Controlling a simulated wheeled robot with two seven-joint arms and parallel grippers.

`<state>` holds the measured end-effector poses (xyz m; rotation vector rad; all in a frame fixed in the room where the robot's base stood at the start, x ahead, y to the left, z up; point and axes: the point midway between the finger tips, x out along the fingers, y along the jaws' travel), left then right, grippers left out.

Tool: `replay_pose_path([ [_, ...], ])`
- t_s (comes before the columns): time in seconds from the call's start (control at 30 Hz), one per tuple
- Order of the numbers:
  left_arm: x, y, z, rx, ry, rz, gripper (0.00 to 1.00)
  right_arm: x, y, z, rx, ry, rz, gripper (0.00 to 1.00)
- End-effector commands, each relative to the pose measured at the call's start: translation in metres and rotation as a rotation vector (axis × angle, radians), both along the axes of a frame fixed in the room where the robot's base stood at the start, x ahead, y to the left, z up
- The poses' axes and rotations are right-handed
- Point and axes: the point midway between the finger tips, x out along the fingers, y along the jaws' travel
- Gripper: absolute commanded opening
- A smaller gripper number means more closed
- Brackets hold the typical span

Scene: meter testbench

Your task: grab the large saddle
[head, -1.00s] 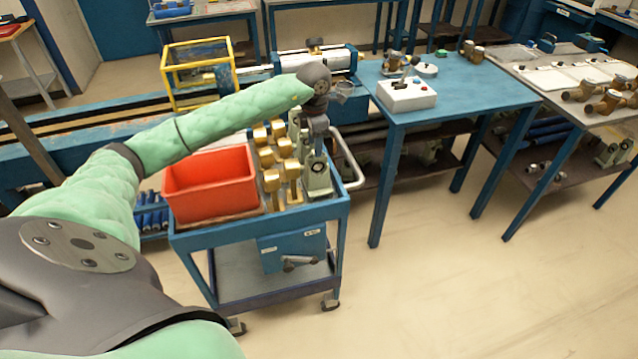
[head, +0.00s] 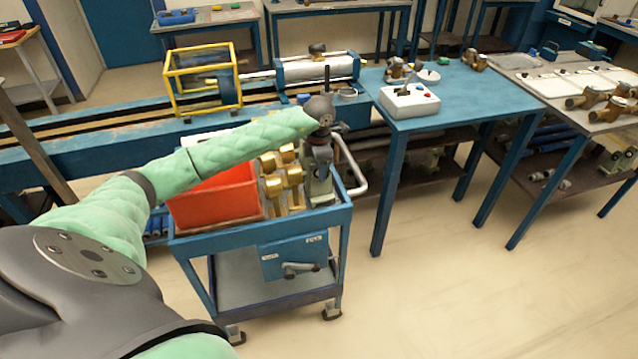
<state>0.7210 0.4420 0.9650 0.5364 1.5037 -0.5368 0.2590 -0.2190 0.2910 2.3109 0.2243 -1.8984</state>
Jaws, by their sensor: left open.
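A grey-green metal piece, which looks like a large saddle (head: 320,190), stands at the right end of the blue cart's top. My left gripper (head: 321,163) points down right over it and hides its upper part. The gripper is open. I cannot tell whether its fingers touch the piece or are around it. My right gripper is not in view.
The blue cart (head: 258,232) also carries a red bin (head: 215,200) and several brass fittings (head: 273,188) just left of the gripper. A white rail handle (head: 355,168) curves at the cart's right side. A blue table (head: 470,90) with a white box (head: 410,101) stands to the right.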

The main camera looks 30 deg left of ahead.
Motion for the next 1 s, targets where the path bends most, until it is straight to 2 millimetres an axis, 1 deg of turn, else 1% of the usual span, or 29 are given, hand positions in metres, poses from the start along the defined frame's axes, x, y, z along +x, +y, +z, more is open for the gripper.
replay_pose_path([
  [0.13, 0.0001, 0.0001, 0.0006, 0.0, 0.0, 0.0, 0.47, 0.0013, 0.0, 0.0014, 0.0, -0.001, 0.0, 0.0],
  [0.17, 0.0, 0.0, 0.0006, 0.0, 0.0, 0.0, 0.45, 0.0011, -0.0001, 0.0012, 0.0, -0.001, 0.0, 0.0],
  [0.3, -0.0001, -0.0001, 0.0006, 0.0, 0.0, 0.0, 0.18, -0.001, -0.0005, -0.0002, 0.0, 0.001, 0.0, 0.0],
  [0.4, -0.0001, -0.0001, 0.0006, 0.0, 0.0, 0.0, 0.0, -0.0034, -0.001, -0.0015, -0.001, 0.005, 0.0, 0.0],
  [0.63, -0.0001, 0.0, 0.0006, 0.0, 0.0, 0.0, 0.0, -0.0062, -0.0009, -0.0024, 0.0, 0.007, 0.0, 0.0],
  [1.0, -0.0001, 0.0001, 0.0005, 0.0, 0.0, 0.0, 0.0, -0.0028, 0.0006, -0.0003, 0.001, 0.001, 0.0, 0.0],
])
